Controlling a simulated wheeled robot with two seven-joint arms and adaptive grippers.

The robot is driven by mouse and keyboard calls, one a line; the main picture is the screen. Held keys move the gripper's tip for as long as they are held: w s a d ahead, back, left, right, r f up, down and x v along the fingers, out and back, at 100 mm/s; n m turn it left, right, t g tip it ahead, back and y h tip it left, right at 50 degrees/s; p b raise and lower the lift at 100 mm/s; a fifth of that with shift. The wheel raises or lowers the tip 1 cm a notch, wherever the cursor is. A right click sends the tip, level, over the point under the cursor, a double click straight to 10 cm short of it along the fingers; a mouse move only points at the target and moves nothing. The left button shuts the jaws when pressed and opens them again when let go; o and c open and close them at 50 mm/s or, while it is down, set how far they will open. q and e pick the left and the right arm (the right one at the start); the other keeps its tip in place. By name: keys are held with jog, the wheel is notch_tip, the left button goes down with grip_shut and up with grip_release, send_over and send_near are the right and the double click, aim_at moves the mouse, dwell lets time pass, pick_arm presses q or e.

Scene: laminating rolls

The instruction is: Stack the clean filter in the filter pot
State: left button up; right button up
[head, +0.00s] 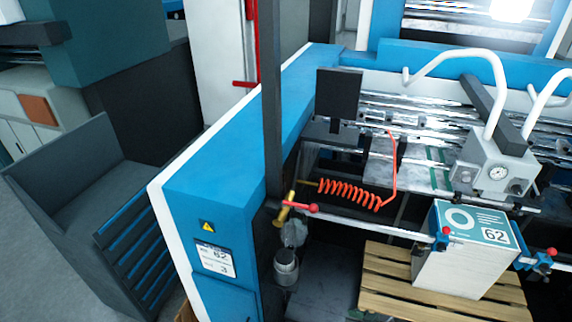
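Neither of my grippers shows in the head view. A small grey cylindrical pot (286,270) is at the side of the blue machine, low and left of centre; it may be the filter pot. A greyish, cloudy piece (294,233) is just above it, under a brass-coloured fitting (286,207). I cannot tell whether this piece is a filter or part of the fitting. No clean filter can be made out clearly.
The blue machine (222,170) fills the middle, with a dark upright post (271,100) and a coiled red hose (348,194). A white stack marked 62 (460,265) stands on a wooden pallet (390,285) at right.

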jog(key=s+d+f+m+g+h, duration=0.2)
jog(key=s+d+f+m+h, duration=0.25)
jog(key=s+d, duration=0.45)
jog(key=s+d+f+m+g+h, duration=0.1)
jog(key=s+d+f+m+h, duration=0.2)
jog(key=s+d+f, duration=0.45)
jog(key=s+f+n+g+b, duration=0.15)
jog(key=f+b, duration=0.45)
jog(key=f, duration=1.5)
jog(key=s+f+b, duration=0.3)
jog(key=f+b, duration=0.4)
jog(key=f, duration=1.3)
pick_arm(q)
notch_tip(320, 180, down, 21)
jog(key=b, duration=0.8)
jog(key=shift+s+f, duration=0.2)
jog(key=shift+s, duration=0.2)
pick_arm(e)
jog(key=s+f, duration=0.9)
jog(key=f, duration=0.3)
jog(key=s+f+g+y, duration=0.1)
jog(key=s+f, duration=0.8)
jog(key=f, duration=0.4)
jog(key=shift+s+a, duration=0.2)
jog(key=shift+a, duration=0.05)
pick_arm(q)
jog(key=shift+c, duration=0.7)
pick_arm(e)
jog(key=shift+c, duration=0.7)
